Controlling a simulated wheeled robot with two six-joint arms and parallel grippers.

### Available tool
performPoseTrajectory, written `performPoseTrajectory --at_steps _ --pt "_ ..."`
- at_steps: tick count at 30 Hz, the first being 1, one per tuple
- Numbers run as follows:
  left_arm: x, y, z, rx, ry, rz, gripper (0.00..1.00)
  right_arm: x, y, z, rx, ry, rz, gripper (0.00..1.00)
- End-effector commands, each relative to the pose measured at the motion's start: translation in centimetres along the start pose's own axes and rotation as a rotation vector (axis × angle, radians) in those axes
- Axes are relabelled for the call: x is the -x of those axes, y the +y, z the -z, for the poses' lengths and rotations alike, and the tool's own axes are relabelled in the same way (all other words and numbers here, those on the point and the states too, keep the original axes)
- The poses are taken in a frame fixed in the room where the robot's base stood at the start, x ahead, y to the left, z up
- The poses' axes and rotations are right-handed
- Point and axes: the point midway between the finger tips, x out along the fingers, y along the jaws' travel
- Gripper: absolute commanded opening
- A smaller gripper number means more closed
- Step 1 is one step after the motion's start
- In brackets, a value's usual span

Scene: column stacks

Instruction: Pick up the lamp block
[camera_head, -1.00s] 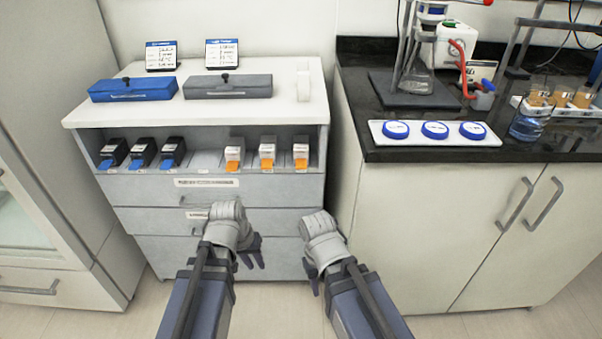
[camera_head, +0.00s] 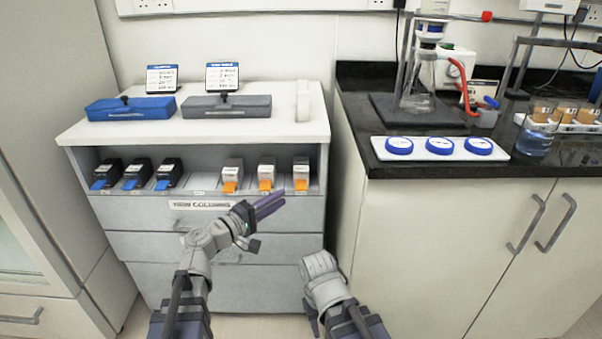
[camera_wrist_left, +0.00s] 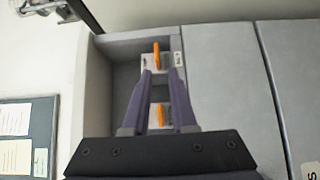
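No block is readable as the lamp block. My left gripper (camera_head: 272,204) is in front of and below the white blocks, pointing right. In the left wrist view its two purple fingers (camera_wrist_left: 160,74) are apart and nothing is gripped. One orange tab (camera_wrist_left: 157,55) shows just beyond the fingertips and another (camera_wrist_left: 161,115) between the fingers. My right gripper (camera_head: 312,312) hangs low, its fingers mostly hidden.
A blue case (camera_head: 130,109) and a grey case (camera_head: 227,107) lie on the cabinet top (camera_head: 180,131), with label cards behind. A dark counter (camera_head: 390,171) at right holds a tray of blue-lidded dishes (camera_head: 439,148) and glassware. The shelf side wall (camera_head: 324,166) borders the right white block.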

Motion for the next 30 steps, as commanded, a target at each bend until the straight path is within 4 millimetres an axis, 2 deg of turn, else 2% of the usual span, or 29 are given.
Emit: performPoseTrajectory --at_steps 5,12,18,27,30 --pt "-0.5 0.1 0.0 0.002 0.0 -0.002 0.25 0.0 0.0 0.0 0.0 0.0 0.0 0.45" --pt "-2.7 0.1 0.0 0.001 -0.002 -0.001 0.25 0.0 0.0 0.0 0.0 0.0 0.0 0.45" --pt "-3.2 0.1 -0.1 0.001 -0.001 -0.001 0.25 0.1 0.0 0.0 0.0 0.0 0.0 0.45" --pt "-7.3 0.4 -0.1 0.001 -0.003 -0.001 0.25 0.3 0.1 0.0 -0.001 0.0 0.0 0.45" --pt "-7.9 0.4 -0.2 0.001 -0.001 -0.001 0.25 0.3 0.1 0.0 -0.001 0.0 0.0 0.45"
